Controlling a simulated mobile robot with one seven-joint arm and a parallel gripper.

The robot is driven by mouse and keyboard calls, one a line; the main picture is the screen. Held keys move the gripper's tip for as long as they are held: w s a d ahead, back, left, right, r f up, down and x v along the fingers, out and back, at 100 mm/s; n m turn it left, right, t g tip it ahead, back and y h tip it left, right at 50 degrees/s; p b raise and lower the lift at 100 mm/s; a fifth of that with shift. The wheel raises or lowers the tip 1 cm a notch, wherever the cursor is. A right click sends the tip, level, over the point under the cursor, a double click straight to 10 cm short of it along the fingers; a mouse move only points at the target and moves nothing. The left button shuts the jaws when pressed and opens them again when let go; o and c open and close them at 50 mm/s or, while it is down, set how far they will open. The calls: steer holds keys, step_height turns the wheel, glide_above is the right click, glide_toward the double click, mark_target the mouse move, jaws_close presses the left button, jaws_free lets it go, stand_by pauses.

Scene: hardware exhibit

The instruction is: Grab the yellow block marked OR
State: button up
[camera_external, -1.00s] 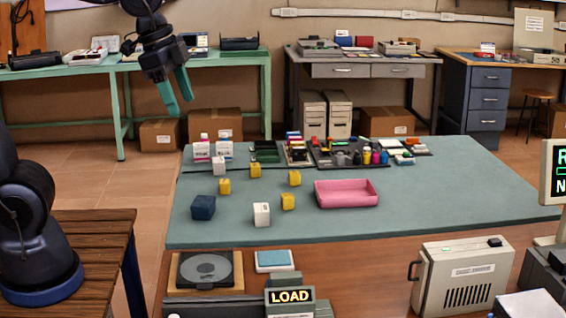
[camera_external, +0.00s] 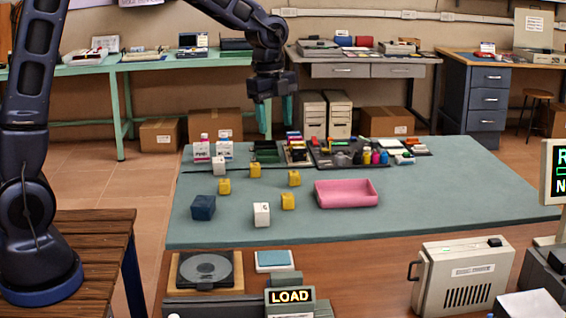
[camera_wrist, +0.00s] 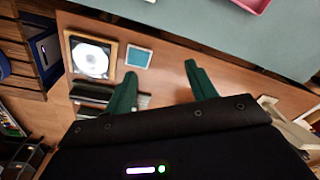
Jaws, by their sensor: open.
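Several small yellow blocks stand on the green tabletop (camera_external: 420,200): one at the back (camera_external: 255,170), one at left (camera_external: 224,186), one at right (camera_external: 294,178) and one nearest the front (camera_external: 288,201). Their markings are too small to read, so I cannot tell which says OR. My gripper (camera_external: 275,118) is open and empty, fingers pointing down, above the blocks in the picture. In the wrist view my open fingers (camera_wrist: 160,72) have nothing between them, and no yellow block shows there.
A pink tray (camera_external: 346,203) lies right of the blocks. White blocks (camera_external: 219,166) (camera_external: 262,214) and a dark blue block (camera_external: 203,207) stand close by. Bottles and trays of small parts (camera_external: 350,155) fill the table's back. The tabletop's right side is clear.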

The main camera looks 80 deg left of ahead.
steer(key=w+a+f+m, duration=0.3)
steer(key=a+f, duration=0.6)
steer(key=m+h, duration=0.2)
glide_toward(287, 195)
steer(key=shift+g, duration=0.4)
steer(key=f, duration=0.2)
steer(key=d+f, duration=0.1)
steer(key=f, duration=0.2)
steer(key=shift+w, duration=0.2)
steer(key=shift+w+d+f, duration=0.1)
steer(key=shift+d+f, duration=0.1)
steer(key=shift+f, duration=0.7)
steer(key=shift+w+d+f, duration=0.1)
steer(key=shift+d+f, duration=0.05)
steer(key=shift+f, duration=0.75)
steer(key=shift+w+d+f, duration=0.1)
steer(key=shift+d+f, duration=0.1)
steer(key=shift+f, duration=0.7)
steer(key=c, duration=1.1)
steer(key=shift+o, duration=0.2)
steer(key=shift+r, duration=0.15)
